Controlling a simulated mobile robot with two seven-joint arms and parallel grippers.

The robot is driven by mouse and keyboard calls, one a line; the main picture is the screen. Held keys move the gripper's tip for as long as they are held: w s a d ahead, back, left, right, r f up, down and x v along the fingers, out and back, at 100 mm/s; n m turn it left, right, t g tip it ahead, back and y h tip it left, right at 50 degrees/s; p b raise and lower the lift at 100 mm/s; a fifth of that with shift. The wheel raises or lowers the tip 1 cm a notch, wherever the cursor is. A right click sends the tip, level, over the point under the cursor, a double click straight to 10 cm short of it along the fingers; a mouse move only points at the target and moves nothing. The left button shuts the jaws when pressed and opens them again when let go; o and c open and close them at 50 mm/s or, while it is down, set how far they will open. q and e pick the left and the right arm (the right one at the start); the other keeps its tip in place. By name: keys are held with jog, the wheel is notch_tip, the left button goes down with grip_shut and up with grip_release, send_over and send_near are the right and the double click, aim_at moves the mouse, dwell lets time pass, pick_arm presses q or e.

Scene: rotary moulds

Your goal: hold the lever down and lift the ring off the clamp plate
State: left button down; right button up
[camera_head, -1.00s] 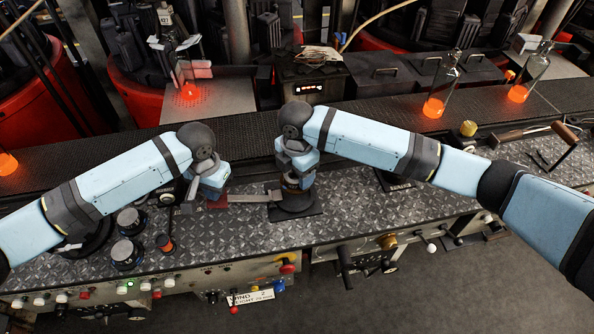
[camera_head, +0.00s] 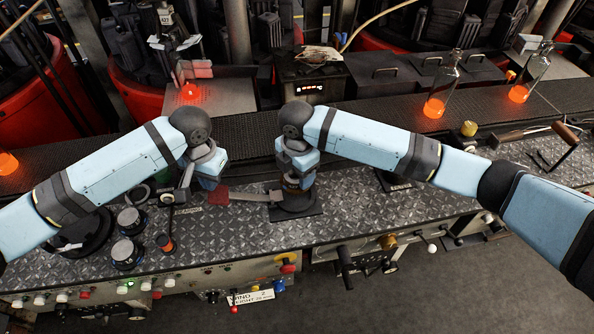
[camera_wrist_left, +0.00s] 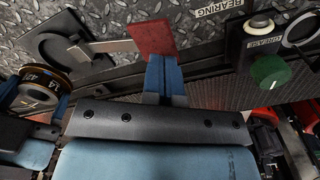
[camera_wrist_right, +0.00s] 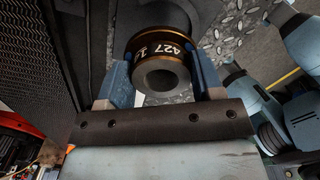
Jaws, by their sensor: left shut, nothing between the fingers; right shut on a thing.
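The ring (camera_wrist_right: 163,62) is dark with brass-coloured edges and white markings. My right gripper (camera_wrist_right: 168,80) is shut around it. In the left wrist view the ring (camera_wrist_left: 42,92) appears raised clear of the black clamp plate (camera_wrist_left: 37,47). In the head view the clamp plate (camera_head: 313,207) sits on the deck below my right gripper (camera_head: 294,182). The lever (camera_head: 250,196) is a flat metal bar running left from the clamp to a red pad (camera_wrist_left: 152,37). My left gripper (camera_wrist_left: 164,78) is shut and empty, its tips at the pad's edge; contact is unclear.
A conveyor (camera_head: 245,138) with glowing bottles (camera_head: 440,88) runs behind. The deck plate (camera_head: 235,235) in front is clear.

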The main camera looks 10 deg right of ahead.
pick_arm(q)
jog(key=s+a+r, duration=0.3)
jog(key=a+r, duration=0.1)
jog(key=r, duration=0.1)
dwell(0.7)
pick_arm(e)
jog(key=shift+r, duration=0.1)
